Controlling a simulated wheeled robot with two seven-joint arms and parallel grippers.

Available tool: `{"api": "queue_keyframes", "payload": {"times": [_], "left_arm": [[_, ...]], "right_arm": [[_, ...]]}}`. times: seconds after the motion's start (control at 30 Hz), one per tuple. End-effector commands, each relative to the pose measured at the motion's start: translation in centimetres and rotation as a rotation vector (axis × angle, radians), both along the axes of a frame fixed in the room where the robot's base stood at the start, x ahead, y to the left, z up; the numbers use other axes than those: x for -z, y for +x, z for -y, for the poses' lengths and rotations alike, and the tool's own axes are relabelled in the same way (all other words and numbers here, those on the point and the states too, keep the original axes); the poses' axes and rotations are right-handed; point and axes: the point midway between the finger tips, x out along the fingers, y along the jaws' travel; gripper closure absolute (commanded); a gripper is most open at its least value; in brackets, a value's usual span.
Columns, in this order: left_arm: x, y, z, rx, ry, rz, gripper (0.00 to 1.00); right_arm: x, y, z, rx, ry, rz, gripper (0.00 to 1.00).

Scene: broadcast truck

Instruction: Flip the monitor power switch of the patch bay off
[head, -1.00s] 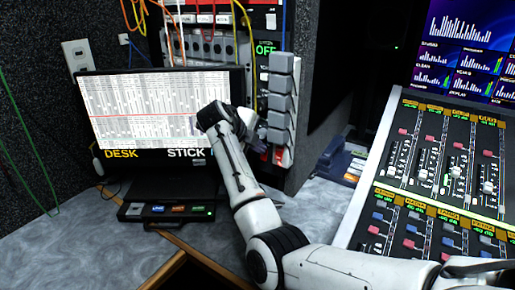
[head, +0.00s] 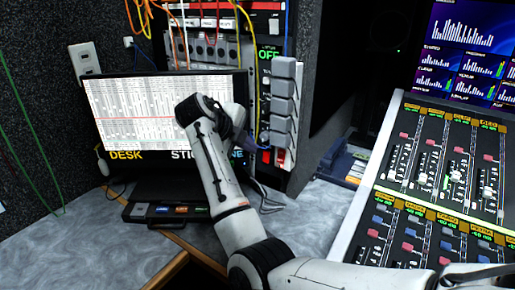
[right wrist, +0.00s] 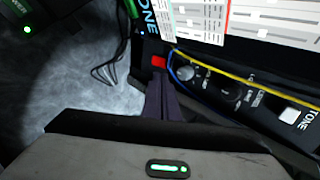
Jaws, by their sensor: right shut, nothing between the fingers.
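The patch bay (head: 205,45) stands behind the desk, with several cables plugged in and a green OFF label (head: 268,52) on its right side. Small red parts (head: 280,157) show low on that side; I cannot tell whether one is the monitor power switch. My right gripper (head: 242,138) is in front of the screen's right edge, left of these red parts and mostly hidden by my wrist. In the right wrist view its dark fingers (right wrist: 160,92) are together and empty. A red part (right wrist: 159,62) shows just beyond the tips; contact cannot be told. My left gripper is not in view.
A screen (head: 120,105) marked DESK stands at left, with a black box (head: 165,212) below it. Grey blocks (head: 283,95) stack up the rack's right side. A mixing console (head: 440,170) fills the right. A panel with knobs (right wrist: 187,72) lies beside the fingers.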

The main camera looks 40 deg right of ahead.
Motion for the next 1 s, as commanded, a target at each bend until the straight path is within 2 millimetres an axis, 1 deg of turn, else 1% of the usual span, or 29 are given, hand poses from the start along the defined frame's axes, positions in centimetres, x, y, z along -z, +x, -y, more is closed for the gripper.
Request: {"api": "queue_keyframes", "payload": {"times": [0.03, 0.13, 0.2, 0.33, 0.5, 1.0], "left_arm": [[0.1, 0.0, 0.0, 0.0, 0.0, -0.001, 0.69], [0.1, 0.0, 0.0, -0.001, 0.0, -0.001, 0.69], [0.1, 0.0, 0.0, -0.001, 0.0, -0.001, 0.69], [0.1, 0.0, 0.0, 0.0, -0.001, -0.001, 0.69], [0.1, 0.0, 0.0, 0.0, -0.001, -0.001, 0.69], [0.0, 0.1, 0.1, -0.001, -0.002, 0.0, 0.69]], "right_arm": [[-0.9, -0.2, -0.8, -0.003, 0.002, 0.002, 1.0], [-2.6, -0.6, -1.9, -0.002, 0.001, 0.002, 1.0], [-3.4, -0.9, -2.6, -0.003, 0.002, -0.001, 1.0], [-4.6, -1.2, -3.3, -0.001, 0.001, -0.002, 1.0], [-5.1, -1.3, -3.7, -0.001, 0.0, -0.002, 1.0], [-5.1, -1.3, -3.7, -0.001, 0.0, -0.004, 1.0]]}}
